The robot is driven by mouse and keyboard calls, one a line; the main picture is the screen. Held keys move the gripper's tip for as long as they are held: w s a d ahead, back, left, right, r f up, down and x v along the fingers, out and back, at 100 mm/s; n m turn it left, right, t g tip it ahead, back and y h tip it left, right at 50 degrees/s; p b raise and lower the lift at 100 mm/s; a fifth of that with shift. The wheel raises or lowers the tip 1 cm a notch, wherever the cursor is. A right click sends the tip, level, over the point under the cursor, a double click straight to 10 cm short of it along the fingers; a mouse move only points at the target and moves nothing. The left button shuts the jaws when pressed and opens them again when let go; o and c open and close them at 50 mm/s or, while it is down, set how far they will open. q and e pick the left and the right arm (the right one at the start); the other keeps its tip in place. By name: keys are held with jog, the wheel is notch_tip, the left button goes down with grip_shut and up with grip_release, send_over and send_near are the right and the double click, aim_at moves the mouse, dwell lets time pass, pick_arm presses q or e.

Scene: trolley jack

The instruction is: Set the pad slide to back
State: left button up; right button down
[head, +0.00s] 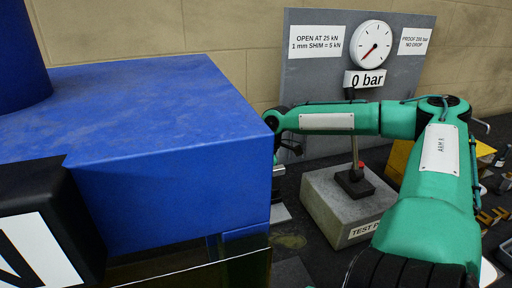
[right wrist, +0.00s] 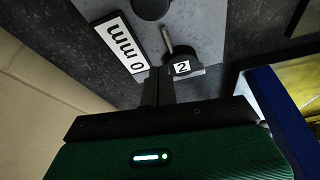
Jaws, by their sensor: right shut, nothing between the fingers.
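My right arm reaches in from the right in the head view, and its wrist end goes down behind the large blue block (head: 165,130). In the right wrist view my right gripper (right wrist: 160,74) is shut and empty, its dark fingertips close to a dark round knob (right wrist: 184,53) with a short pin and a "2" tag. I cannot tell whether the fingers touch the knob. A "0 mm" plate (right wrist: 121,43) lies beside it on a grey surface. I cannot tell for sure which part is the pad slide. My left gripper is out of view.
A grey panel (head: 308,82) with a dial gauge (head: 371,43) and a "0 bar" sign (head: 365,79) stands at the back. A grey test block (head: 332,207) with a lever sits before it. The blue block fills the left. Yellow and small items crowd the right.

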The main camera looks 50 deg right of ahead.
jog(key=s+v, duration=0.1)
jog(key=v, duration=0.8)
jog(key=shift+d, duration=0.25)
jog(key=shift+f, duration=0.2)
